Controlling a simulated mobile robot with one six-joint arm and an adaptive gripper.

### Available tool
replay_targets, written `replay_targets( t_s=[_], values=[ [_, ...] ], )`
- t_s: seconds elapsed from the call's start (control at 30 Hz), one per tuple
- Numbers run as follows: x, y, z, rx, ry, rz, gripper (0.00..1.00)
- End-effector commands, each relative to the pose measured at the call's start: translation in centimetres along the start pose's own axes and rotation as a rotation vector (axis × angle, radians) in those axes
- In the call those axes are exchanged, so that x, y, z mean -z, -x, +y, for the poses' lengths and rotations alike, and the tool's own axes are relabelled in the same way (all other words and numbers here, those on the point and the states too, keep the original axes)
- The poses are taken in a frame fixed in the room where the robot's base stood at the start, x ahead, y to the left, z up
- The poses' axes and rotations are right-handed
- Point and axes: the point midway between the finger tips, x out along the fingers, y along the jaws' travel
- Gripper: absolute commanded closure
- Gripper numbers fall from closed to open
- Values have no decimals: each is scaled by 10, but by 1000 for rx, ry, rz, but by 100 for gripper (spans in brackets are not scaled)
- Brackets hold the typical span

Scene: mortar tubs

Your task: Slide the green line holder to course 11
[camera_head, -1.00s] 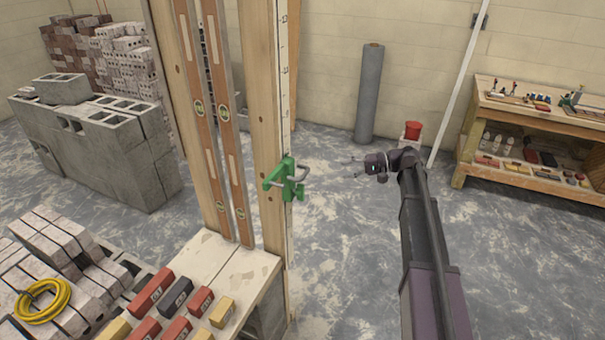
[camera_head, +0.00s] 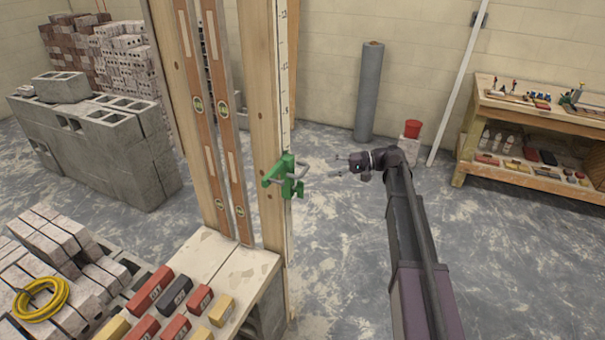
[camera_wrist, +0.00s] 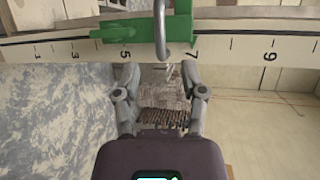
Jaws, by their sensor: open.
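The green line holder (camera_head: 286,176) sits on the upright wooden post, at the edge with the white numbered scale (camera_head: 285,80). A grey metal loop sticks out from it. In the wrist view the green holder (camera_wrist: 150,30) lies along the scale, which shows marks 1, 3, 5, 7 and 9; its loop hangs down between 5 and 7. My gripper (camera_head: 336,165) is to the right of the holder, apart from it, with its fingers pointing at it. In the wrist view my gripper (camera_wrist: 160,75) is open, with its two fingers below the loop and nothing between them.
Two wooden levels (camera_head: 203,110) stand by the post.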

Motion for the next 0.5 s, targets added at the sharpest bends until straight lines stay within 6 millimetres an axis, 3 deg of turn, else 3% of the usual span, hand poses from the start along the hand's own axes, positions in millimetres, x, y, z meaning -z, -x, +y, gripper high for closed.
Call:
replay_targets(
  t_s=[0.2, 0.5],
  values=[
    [-1, -37, 1, 0, 0, -4, 46],
    [0, -76, 1, 0, 0, -2, 46]
  ],
)
